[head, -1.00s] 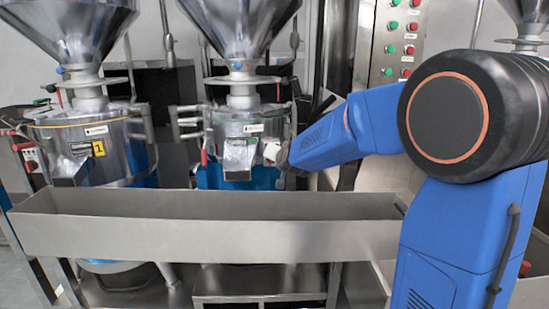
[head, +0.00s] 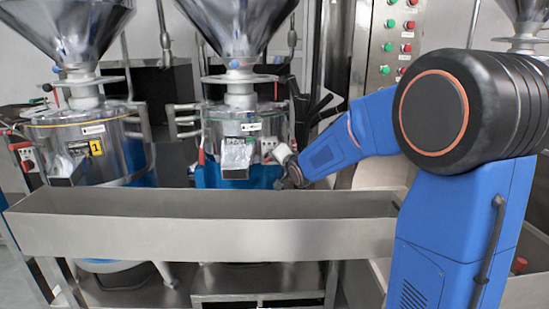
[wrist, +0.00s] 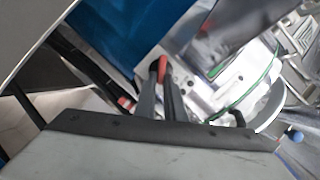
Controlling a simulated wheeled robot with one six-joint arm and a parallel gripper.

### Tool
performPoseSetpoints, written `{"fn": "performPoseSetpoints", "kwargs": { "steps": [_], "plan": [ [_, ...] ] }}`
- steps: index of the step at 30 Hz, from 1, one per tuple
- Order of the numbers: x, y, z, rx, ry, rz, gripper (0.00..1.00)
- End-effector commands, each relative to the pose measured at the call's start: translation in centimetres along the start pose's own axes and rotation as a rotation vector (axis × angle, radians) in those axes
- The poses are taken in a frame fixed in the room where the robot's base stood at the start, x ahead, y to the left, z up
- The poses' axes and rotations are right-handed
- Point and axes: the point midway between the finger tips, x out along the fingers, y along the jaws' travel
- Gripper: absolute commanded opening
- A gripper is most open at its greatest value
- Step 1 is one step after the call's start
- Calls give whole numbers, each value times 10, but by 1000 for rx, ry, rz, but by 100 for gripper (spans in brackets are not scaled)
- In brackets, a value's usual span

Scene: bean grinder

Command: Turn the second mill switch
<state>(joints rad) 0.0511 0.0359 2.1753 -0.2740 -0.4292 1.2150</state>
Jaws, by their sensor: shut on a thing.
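The second mill (head: 215,130) stands in the middle of the head view, a clear and metal drum under a steel hopper with a blue lower part. A white switch box (head: 269,144) is on its right side, seen small. My gripper (wrist: 160,75) is at that side. In the wrist view its two dark fingers are close together, shut on a red switch (wrist: 162,68) beside white mill parts. The fingers partly cover the switch, and its exact angle cannot be told. In the head view the fingertips are too small to make out.
A long steel trough (head: 200,235) runs in front of both mills, below my arm. The first mill (head: 80,140), with a yellow "1" label, stands at left. A control panel (head: 398,30) with red and green buttons is behind my arm.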

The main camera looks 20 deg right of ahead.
Motion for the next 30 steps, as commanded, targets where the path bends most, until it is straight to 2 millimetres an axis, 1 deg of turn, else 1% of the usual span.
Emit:
{"fn": "performPoseSetpoints", "kwargs": {
  "steps": [12,18,24,30],
  "plan": [
    [1,10,1,326,0,-133,0],
    [2,13,2,453,1,-186,0],
    [2,14,3,535,2,-221,0],
    [2,14,3,575,2,-239,0]
  ]
}}
